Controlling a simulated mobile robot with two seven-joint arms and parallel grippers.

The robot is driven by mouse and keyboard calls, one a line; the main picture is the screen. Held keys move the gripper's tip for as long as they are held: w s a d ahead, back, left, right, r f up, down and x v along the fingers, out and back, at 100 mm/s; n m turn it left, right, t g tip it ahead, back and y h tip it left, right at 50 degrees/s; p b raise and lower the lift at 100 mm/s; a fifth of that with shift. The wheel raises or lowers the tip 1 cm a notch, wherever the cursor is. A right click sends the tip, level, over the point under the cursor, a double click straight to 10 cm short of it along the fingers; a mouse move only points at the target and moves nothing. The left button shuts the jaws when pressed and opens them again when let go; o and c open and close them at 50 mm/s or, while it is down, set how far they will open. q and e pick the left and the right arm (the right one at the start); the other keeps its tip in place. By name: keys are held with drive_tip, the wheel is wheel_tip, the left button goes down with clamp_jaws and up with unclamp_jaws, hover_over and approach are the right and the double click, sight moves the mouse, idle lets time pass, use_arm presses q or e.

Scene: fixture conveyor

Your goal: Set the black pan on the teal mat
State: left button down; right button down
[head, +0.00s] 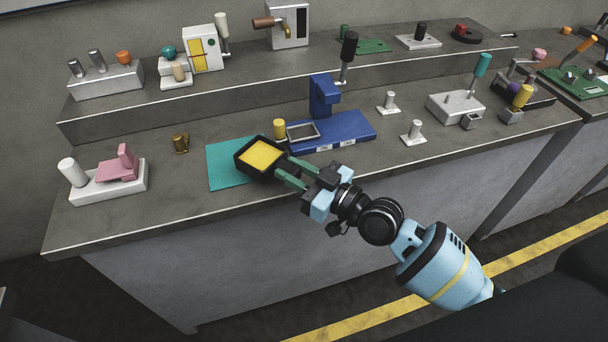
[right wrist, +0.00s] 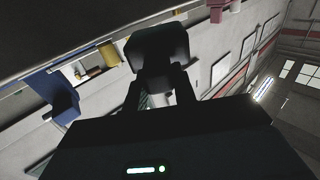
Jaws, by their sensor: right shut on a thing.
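The black pan (head: 240,158) is square with a yellow inside. In the head view it overlaps the right part of the teal mat (head: 222,176), with its right side past the mat's edge. I cannot tell whether it touches the mat or hangs just above it. My right gripper (head: 285,170) is shut on the pan's dark handle side, its two green fingers on either side. In the right wrist view the pan (right wrist: 160,50) is a dark shape beyond the fingers. My left gripper is not in view.
A blue fixture (head: 345,130) stands close right of the pan, with a yellow knob (head: 279,128) behind the pan. A small brass piece (head: 180,142) and a white and pink fixture (head: 112,180) are to the left. The raised shelf behind holds several devices.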

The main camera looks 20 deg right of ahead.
sight(266, 166)
drive_tip(key=shift+f+b+x, duration=0.2)
drive_tip(key=shift+b+x, duration=0.15)
drive_tip(key=shift+x, duration=1.45)
drive_tip(key=shift+f+b+x, duration=0.15)
drive_tip(key=shift+b+x, duration=0.2)
drive_tip(key=shift+x, duration=1.45)
drive_tip(key=shift+w+a+f, duration=0.1)
drive_tip(key=shift+f, duration=0.1)
drive_tip(key=shift+f+b, duration=0.4)
drive_tip(key=shift+b, duration=0.05)
drive_tip(key=shift+f+b, duration=0.3)
drive_tip(key=shift+f, duration=0.05)
drive_tip(key=c, duration=1.1)
unclamp_jaws()
drive_tip(key=shift+o, duration=0.2)
